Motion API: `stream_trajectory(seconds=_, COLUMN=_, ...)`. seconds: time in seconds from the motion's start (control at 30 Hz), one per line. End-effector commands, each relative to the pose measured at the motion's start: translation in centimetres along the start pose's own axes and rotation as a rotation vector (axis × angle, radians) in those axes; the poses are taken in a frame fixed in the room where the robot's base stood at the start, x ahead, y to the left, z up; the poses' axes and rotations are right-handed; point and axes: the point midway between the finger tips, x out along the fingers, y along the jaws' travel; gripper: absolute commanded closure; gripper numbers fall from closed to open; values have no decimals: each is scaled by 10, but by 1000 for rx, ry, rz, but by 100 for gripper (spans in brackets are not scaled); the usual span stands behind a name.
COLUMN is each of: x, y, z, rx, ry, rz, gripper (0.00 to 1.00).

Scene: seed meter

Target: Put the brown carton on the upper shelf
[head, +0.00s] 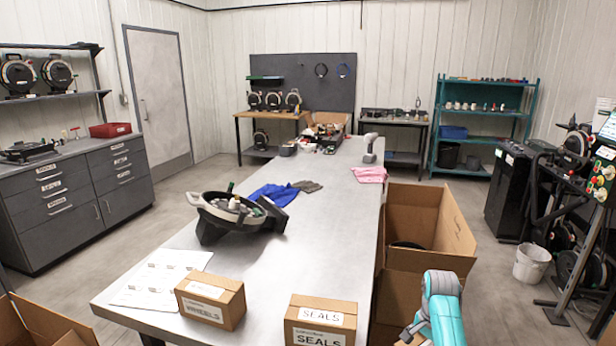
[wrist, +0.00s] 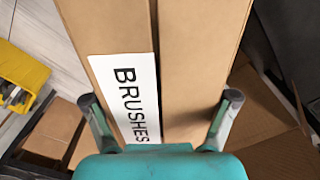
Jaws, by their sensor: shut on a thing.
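A brown carton (wrist: 205,60) with a white label reading BRUSHES fills the upper middle of the wrist view. My gripper (wrist: 160,98) is shut on it, with one finger at each side of the carton. In the head view my teal arm is at the bottom right, beside the bench; the held carton cannot be made out there. A teal shelf unit (head: 489,112) with several levels stands at the back right, its upper levels holding small items. Another wall shelf (head: 55,97) at the left holds round reels. Which one is the upper shelf cannot be told.
Two other brown cartons, WHEELS (head: 210,300) and SEALS (head: 320,319), stand on the long bench (head: 335,215). Large open boxes (head: 425,225) stand on its right side. A white bucket (head: 531,262) and dark machines are at the right. Open floor lies toward the teal shelves.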

Motion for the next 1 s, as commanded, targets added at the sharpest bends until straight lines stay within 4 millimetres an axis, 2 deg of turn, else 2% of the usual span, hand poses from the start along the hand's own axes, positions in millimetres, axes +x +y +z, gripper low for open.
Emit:
stream_trajectory(seconds=0.03, x=15, y=7, z=10, rx=-58, ry=-1, rz=1, gripper=75)
stream_trajectory(seconds=0.1, x=32, y=17, z=22, rx=-145, ry=-2, rz=2, gripper=75)
stream_trajectory(seconds=0.5, x=116, y=80, z=95, rx=-636, ry=-1, rz=1, gripper=75)
stream_trajectory(seconds=0.8, x=152, y=123, z=141, rx=-931, ry=0, rz=0, gripper=75)
stream_trajectory(seconds=1.0, x=159, y=132, z=156, rx=-1013, ry=2, rz=-1, gripper=75)
